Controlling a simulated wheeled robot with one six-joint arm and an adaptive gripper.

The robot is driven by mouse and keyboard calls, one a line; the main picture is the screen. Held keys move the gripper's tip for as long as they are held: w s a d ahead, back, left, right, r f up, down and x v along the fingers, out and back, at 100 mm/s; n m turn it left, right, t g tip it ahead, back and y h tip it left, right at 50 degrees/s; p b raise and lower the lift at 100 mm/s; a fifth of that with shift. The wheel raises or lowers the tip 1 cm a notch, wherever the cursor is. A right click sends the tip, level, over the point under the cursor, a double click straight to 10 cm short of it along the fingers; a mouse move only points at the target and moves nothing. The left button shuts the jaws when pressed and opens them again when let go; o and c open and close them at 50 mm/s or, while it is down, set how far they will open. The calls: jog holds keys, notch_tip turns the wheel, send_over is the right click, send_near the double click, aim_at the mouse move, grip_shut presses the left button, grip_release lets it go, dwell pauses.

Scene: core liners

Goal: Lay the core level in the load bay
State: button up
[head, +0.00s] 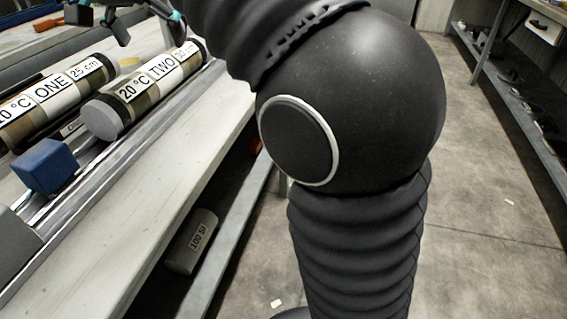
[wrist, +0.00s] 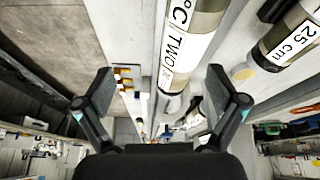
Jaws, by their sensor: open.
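Core TWO (head: 150,92), a clear-and-brown tube with a white label and grey end cap, lies on the bench rails. Core ONE (head: 50,98), labelled 25 cm, lies beside it to the left. My gripper (wrist: 159,72) is open and empty. In the wrist view core TWO (wrist: 184,45) runs down the picture between the spread fingers, and I cannot tell how far below them. In the head view only parts of my gripper show at the top left, above the far end of core TWO. I cannot make out which part is the load bay.
A blue block (head: 45,166) sits at the near end of the rails (head: 115,152). A pale cylinder (head: 191,241) lies on the shelf under the bench. The floor (head: 490,220) right of my arm is mostly clear, with a shelf rack (head: 520,105) beyond.

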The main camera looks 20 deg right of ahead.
jog(key=s+d+f+n+y, duration=0.2)
jog(key=s+d+f+n, duration=0.2)
jog(key=s+d+f, duration=0.6)
jog(key=s+d+f+n+t, duration=0.1)
jog(key=s+d+f, duration=0.1)
jog(key=s+f, duration=0.4)
jog(key=s+d+f+n, duration=0.1)
jog(key=s+d+f, duration=0.2)
jog(key=s+f, duration=0.3)
notch_tip(320, 180, down, 3)
jog(key=shift+s+d+r+t, duration=0.1)
jog(key=shift+s+d+t, duration=0.1)
jog(key=shift+s+t, duration=0.2)
